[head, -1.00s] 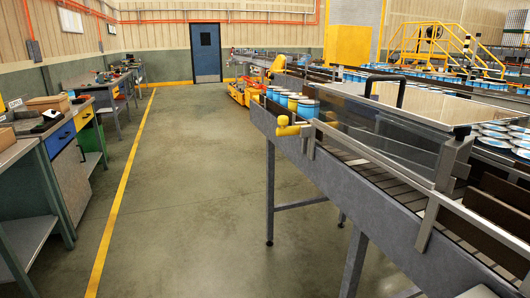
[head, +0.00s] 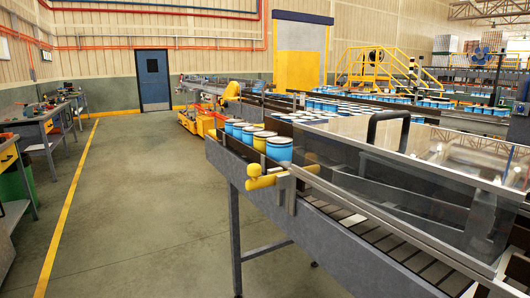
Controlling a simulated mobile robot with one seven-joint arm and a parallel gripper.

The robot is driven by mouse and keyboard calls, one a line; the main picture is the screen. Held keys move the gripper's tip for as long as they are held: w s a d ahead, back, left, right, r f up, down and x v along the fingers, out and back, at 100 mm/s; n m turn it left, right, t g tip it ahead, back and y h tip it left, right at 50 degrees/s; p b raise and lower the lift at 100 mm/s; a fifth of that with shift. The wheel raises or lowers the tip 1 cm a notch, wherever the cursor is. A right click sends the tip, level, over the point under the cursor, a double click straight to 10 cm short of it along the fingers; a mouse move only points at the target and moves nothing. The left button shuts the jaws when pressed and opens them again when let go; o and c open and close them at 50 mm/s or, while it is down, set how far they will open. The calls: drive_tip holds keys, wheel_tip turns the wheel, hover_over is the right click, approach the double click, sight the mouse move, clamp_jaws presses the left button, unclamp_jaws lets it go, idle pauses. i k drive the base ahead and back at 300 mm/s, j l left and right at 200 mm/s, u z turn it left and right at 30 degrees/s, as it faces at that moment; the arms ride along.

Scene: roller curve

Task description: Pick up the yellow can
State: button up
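My gripper does not show in this view.
Workbenches (head: 30,130) line the left wall. A yellow-orange machine (head: 200,122) stands beyond.

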sight(260, 137)
drive_tip(key=i+j+z, duration=0.1)
drive_tip(key=z, duration=0.4)
drive_tip(key=i+j+z, duration=0.1)
drive_tip(key=z, duration=0.4)
drive_tip(key=i+j+z, duration=0.15)
drive_tip(key=j+z, duration=0.15)
drive_tip(key=j, duration=0.2)
drive_tip(key=j+z, duration=0.3)
drive_tip(key=j, duration=0.15)
drive_tip(key=i+j+z, duration=0.15)
drive_tip(key=j, duration=0.35)
drive_tip(key=j+z, duration=0.1)
drive_tip(key=j, duration=0.45)
drive_tip(key=j+z, duration=0.1)
drive_tip(key=j, duration=0.9)
